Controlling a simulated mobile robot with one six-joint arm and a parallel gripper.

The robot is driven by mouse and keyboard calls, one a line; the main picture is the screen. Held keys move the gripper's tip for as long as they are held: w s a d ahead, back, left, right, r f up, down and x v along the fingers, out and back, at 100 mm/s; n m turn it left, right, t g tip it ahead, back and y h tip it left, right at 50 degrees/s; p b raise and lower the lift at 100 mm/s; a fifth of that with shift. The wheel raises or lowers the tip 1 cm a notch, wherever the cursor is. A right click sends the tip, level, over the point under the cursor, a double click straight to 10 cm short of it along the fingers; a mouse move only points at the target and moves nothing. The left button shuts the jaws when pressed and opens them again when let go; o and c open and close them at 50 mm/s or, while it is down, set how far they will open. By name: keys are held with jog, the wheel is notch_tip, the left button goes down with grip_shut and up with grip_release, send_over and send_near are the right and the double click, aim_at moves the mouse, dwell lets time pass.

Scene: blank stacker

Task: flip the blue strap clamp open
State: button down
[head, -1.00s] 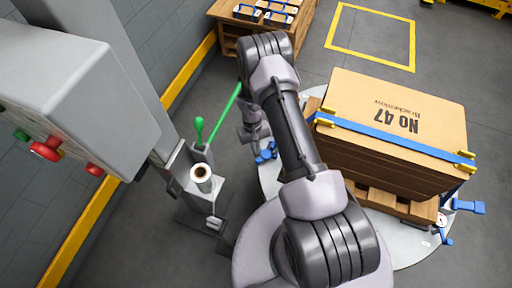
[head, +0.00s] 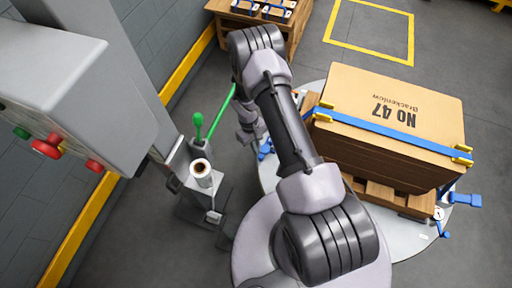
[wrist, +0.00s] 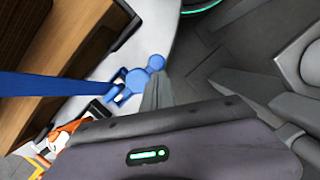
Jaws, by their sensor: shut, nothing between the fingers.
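The blue strap clamp (wrist: 140,78) is in the middle of the wrist view, at the end of the blue strap (wrist: 50,85). Its rounded blue end lies just beyond the tips of my gripper (wrist: 157,88), which is shut and empty. I cannot tell whether the tips touch the clamp. In the head view a piece of the blue clamp (head: 264,150) shows beside my wrist. My arm hides most of it and the fingertips. The strap (head: 395,133) runs over the top of a large cardboard box (head: 392,95).
The box stands on a wooden pallet (head: 385,196) on a round grey turntable (head: 413,240). Another blue clamp (head: 464,200) sticks out at the right. A grey post with a green lever (head: 198,127) and a roll (head: 201,172) stands left of my arm. A wooden table (head: 283,42) is behind.

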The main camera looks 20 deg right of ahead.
jog(key=p+v, duration=0.6)
jog(key=v, duration=1.1)
jog(key=shift+r, duration=0.2)
